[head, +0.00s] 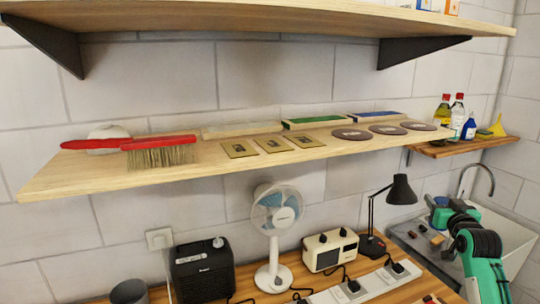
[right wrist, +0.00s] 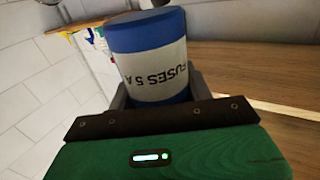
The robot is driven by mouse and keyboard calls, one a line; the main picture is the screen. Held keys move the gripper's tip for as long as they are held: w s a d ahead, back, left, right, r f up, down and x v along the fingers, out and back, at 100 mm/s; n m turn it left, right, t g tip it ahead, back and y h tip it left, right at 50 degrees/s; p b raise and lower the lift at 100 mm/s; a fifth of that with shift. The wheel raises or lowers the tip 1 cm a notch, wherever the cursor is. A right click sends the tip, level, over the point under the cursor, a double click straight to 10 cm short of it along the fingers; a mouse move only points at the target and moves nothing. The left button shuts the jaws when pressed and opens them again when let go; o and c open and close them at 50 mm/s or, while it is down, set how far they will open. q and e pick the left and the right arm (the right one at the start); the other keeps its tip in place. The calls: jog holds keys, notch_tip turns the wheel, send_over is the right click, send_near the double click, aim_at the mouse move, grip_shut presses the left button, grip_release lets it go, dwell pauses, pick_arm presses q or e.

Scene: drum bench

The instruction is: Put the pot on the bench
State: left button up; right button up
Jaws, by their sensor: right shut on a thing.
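The pot (right wrist: 150,65) is a blue and white cylinder with "FUSES 5 A" printed on it, large in the right wrist view. My right gripper (right wrist: 160,90) is shut on it, with a grey finger at each side. In the head view my green right arm comes in at the lower right, and its gripper (head: 441,214) is small and hard to make out near the sink. The wooden bench (head: 393,292) runs along the bottom of the head view. Whether the pot touches anything below is hidden. My left gripper is not in view.
A black box (head: 203,270), a white fan (head: 273,277), a cream radio (head: 330,252), a black lamp (head: 400,190) and a socket strip (head: 365,285) crowd the bench. A long shelf (head: 80,185) hangs above. The sink (head: 515,240) is at the right.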

jog(key=s+a+f+n+y, duration=0.3)
jog(key=s+a+f+y, duration=0.2)
jog(key=s+a+f, duration=0.9)
jog(key=s+a+f+n+g+y, duration=0.1)
jog(key=s+a+f+n+y, duration=0.15)
jog(key=s+a, duration=0.4)
jog(key=s+a+f+n+y, duration=0.1)
jog(key=s+a+f+y, duration=0.2)
jog(key=s, duration=0.6)
jog(key=shift+w+a+m+t+h, duration=0.55)
jog(key=shift+a+m+h, duration=1.8)
jog(key=shift+a+h, duration=1.15)
notch_tip(320, 180, down, 10)
jog(key=b, duration=0.9)
jog(key=shift+d+b, duration=0.15)
jog(key=shift+b, duration=0.25)
